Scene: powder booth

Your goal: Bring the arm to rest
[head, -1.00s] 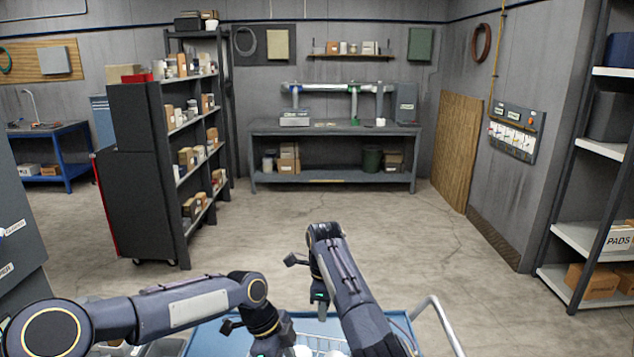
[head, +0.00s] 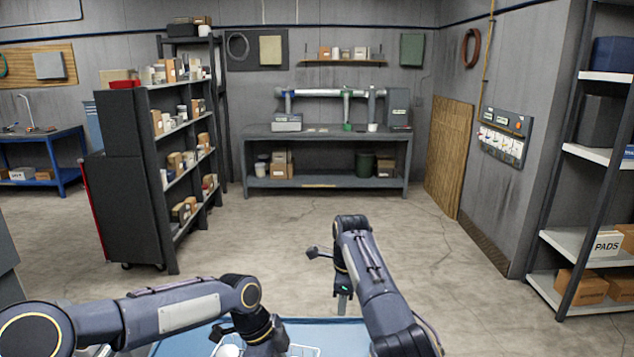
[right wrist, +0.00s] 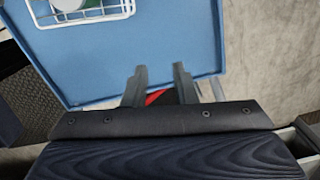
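My right arm reaches forward in the head view and bends down at the wrist. Its gripper (head: 343,303) points down over the far edge of a blue cart top (head: 335,335). In the right wrist view the two fingers of this gripper (right wrist: 160,75) stand apart with nothing held between them. A small red patch shows behind them, too hidden to name. My left arm comes in from the left, and its wrist (head: 262,330) bends down over the cart. The left fingertips are cut off by the bottom edge of the view.
A white wire basket (right wrist: 85,12) with a white and green item sits on the cart top. A dark shelf rack (head: 130,180) stands at left, a workbench (head: 325,133) at the back, a shelf with boxes (head: 570,240) at right. The floor between is clear.

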